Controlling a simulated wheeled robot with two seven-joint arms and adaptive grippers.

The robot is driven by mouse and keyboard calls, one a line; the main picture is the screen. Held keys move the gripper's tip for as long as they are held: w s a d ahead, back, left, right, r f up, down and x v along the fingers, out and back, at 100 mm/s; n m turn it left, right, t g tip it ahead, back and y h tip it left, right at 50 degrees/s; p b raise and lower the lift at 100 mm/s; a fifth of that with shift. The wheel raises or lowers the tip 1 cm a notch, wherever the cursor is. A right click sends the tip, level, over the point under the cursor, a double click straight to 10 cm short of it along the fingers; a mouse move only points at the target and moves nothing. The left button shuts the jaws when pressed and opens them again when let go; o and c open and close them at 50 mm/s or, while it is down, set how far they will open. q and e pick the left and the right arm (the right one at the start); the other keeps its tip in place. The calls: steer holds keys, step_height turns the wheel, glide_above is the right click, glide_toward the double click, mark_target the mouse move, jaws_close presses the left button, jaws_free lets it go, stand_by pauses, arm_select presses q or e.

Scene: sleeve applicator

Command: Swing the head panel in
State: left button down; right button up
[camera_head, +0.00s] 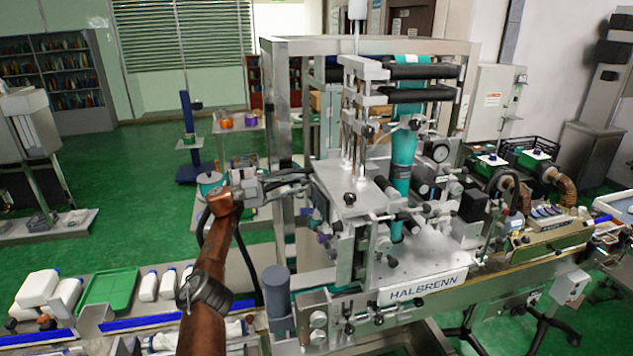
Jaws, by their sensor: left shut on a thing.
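The sleeve applicator stands at the centre, a steel machine with a HALBRENN label (428,287) on its front. Its head (352,197) is a pale metal block with upright posts, a black knob and rollers, beside a teal sleeve web (403,160). My left gripper (307,179) reaches in from the left at the height of the head. It is shut at the head's left edge, on what appears to be the head panel; the exact contact is too small to make out. My right gripper is not in view.
A steel frame (277,110) rises close behind my left gripper. A grey cylinder (277,298) stands near my forearm. A green tray (108,289) and white bottles (149,286) lie at lower left. The conveyor (545,243) runs right. Green floor is open at left.

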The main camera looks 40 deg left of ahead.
arm_select(q)
steer(key=shift+w+d+f, duration=0.1)
steer(key=shift+w+f, duration=0.15)
steer(key=c, duration=2)
jaws_free()
steer(key=shift+w+d+r, duration=0.1)
steer(key=shift+w, duration=0.05)
steer(key=shift+o, duration=0.9)
steer(key=shift+r, duration=0.1)
